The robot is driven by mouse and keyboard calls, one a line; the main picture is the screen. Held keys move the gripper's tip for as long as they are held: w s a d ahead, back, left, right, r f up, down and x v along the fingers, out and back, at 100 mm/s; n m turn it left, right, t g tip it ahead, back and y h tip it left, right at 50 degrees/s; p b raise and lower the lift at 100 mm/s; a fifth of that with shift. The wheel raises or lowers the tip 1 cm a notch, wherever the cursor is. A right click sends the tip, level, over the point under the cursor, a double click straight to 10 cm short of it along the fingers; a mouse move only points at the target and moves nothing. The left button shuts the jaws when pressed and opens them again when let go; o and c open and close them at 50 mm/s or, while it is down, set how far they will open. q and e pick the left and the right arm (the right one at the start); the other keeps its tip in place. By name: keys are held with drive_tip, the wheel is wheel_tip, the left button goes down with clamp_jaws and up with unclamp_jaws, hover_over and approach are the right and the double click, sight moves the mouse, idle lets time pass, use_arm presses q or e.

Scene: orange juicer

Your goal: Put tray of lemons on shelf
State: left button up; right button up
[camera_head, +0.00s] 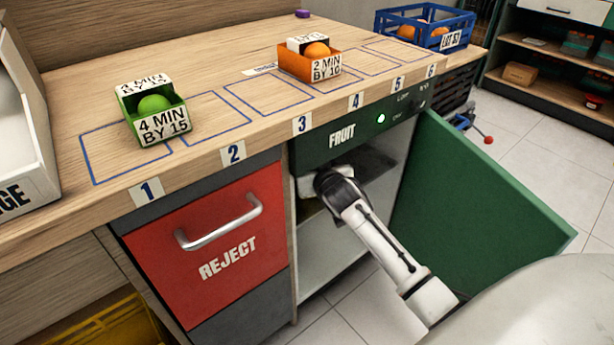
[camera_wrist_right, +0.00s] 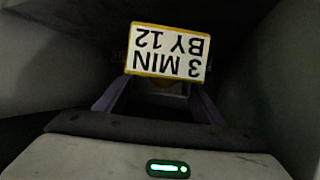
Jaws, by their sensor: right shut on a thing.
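My right arm reaches into the open cabinet marked FRUIT, and its gripper (camera_head: 318,184) is inside, under the green front panel. In the right wrist view the gripper (camera_wrist_right: 158,100) is shut on a small yellow-edged tray (camera_wrist_right: 131,50) with a white label reading "3 MIN BY 12", upside down in that view. The lemons cannot be made out behind the label and in the dark. A shelf (camera_head: 345,262) shows in the lower part of the cabinet. Whether the tray touches a shelf cannot be told. My left gripper is not in view.
The green cabinet door (camera_head: 470,195) stands open at the right. On the counter are a green tray (camera_head: 124,98) with a green fruit, an orange tray (camera_head: 292,65) with an orange, and a blue crate (camera_head: 384,24). The red REJECT drawer (camera_head: 215,240) is shut.

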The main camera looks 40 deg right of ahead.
drive_tip(key=shift+w+d, duration=0.2)
drive_tip(key=shift+w, duration=0.6)
wheel_tip(320, 180, down, 3)
drive_tip(key=shift+r+b, duration=0.2)
drive_tip(key=shift+b, duration=0.6)
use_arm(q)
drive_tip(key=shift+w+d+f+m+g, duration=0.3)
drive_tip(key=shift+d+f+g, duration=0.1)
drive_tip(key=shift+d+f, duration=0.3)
use_arm(e)
drive_tip(key=shift+f, duration=0.4)
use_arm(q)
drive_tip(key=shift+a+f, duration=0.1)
use_arm(e)
drive_tip(key=shift+f, duration=0.2)
drive_tip(key=o, duration=1.3)
